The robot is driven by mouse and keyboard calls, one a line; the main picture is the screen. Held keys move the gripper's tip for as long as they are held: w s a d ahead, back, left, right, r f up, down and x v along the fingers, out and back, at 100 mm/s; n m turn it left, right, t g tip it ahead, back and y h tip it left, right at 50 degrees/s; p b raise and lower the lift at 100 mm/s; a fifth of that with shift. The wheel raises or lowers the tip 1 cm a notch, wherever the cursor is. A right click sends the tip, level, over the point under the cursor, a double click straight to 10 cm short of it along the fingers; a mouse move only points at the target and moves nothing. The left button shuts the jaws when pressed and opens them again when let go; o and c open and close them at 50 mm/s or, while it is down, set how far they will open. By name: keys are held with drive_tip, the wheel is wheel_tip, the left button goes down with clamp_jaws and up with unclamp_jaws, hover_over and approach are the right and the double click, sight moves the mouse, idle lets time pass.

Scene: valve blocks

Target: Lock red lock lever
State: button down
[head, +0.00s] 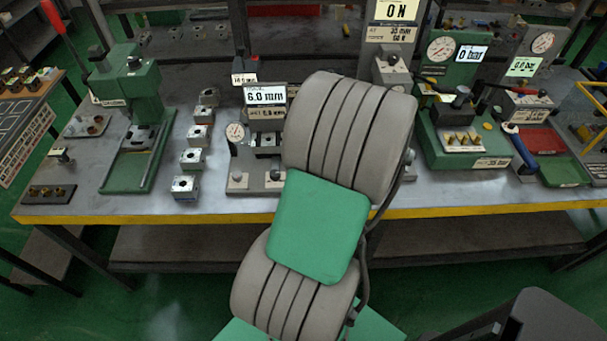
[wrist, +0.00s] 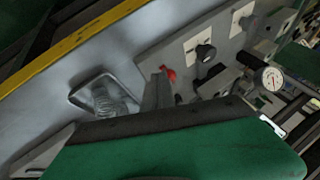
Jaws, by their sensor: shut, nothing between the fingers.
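A small red lever (wrist: 170,74) shows in the wrist view, standing on a grey plate (wrist: 150,50) beside a black knob. My gripper (wrist: 158,88) shows as grey fingers, shut and empty, rising from the dark and green body at the bottom of the wrist view. The fingertips appear just left of and below the red lever; whether they touch it I cannot tell. The lower part of the lever is hidden by the fingers. In the head view my arm covers the middle of the bench, and neither my gripper nor this lever can be made out.
The grey plate also bears black knobs (wrist: 205,53) and a dial gauge (wrist: 271,78). A metal tray (wrist: 103,94) lies left of the fingers. In the head view, a green press (head: 135,90), several valve blocks (head: 186,187) and a green test fixture (head: 455,120) stand on the bench.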

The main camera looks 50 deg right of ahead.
drive_tip(key=shift+w+a, duration=0.35)
drive_tip(key=shift+a, duration=0.45)
drive_tip(key=shift+d+b, duration=0.3)
drive_tip(key=shift+d, duration=0.3)
drive_tip(key=shift+d+r, duration=0.25)
drive_tip(key=shift+d, duration=0.1)
drive_tip(key=shift+s+d+r, duration=0.15)
drive_tip(key=shift+s, duration=0.3)
drive_tip(key=s+f+v, duration=0.1)
drive_tip(key=s+v, duration=0.1)
drive_tip(key=v, duration=0.9)
drive_tip(key=shift+s, duration=0.3)
